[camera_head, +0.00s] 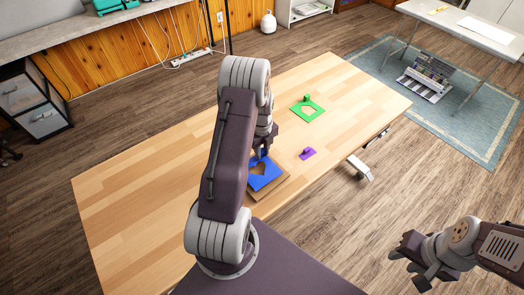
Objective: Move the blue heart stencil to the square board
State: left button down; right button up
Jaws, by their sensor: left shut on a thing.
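The blue heart stencil (265,180), a flat blue plate with a heart-shaped cut-out, is at the square board (284,187), a brown board on the wooden table. The stencil overlaps the board, and some board shows along its right and lower edges. I cannot tell whether the stencil lies flat on it or is held just above. My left gripper (261,153) is shut on the stencil at its far edge; my own arm hides much of the gripper and the stencil's left side. My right gripper (412,266) is empty and open, off the table at the lower right.
A green stencil (316,112) with a cut-out lies further back on the wooden table (140,195). A small purple piece (308,153) lies right of the board. The table's left half is clear. A rug (480,130) and a white table (470,30) are beyond.

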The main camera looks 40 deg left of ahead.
pick_arm(q)
jog(key=shift+f, duration=0.1)
jog(key=shift+f+b, duration=0.4)
jog(key=shift+f, duration=0.15)
jog(key=shift+f, duration=0.15)
dwell(0.4)
jog(key=c, duration=1.1)
grip_release()
jog(key=shift+o, duration=0.2)
jog(key=o, duration=1.1)
jog(key=shift+c, duration=0.2)
